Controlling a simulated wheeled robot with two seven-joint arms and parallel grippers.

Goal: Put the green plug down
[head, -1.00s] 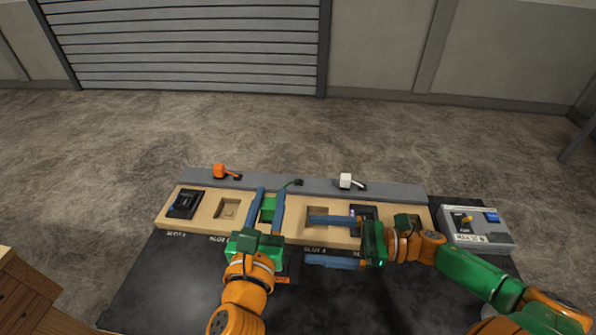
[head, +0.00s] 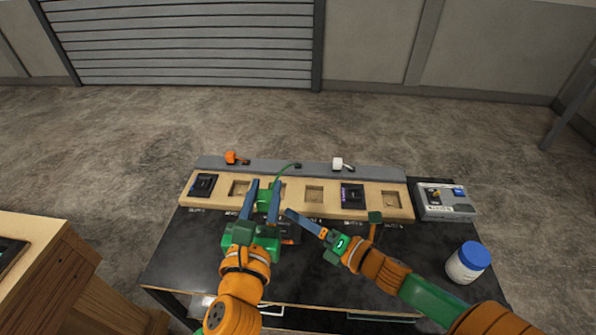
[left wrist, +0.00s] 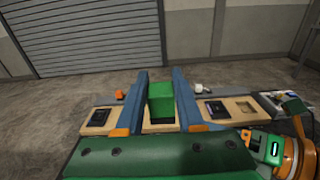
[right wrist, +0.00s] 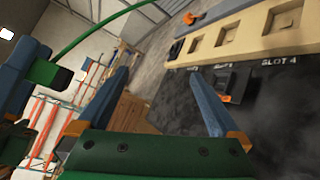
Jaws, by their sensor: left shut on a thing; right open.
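The green plug (head: 266,196) is held between the blue fingers of my left gripper (head: 261,186). It is over the middle-left of the wooden slot board (head: 225,197); whether it touches the board is unclear. Its green cable (head: 285,170) runs back to the grey rail. The left wrist view shows the plug (left wrist: 160,101) between the fingers. In the right wrist view, the plug (right wrist: 40,73) is at the left. My right gripper (right wrist: 160,80) is open and empty, in front of the board, right of the left gripper.
Black modules sit in the leftmost slot (head: 204,185) and toward the right (head: 352,195); another (right wrist: 235,85) lies on the dark table. Orange (head: 232,157) and white (head: 338,163) plugs rest behind the board. A grey switch box (head: 445,208) and blue-lidded jar (head: 468,265) stand right.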

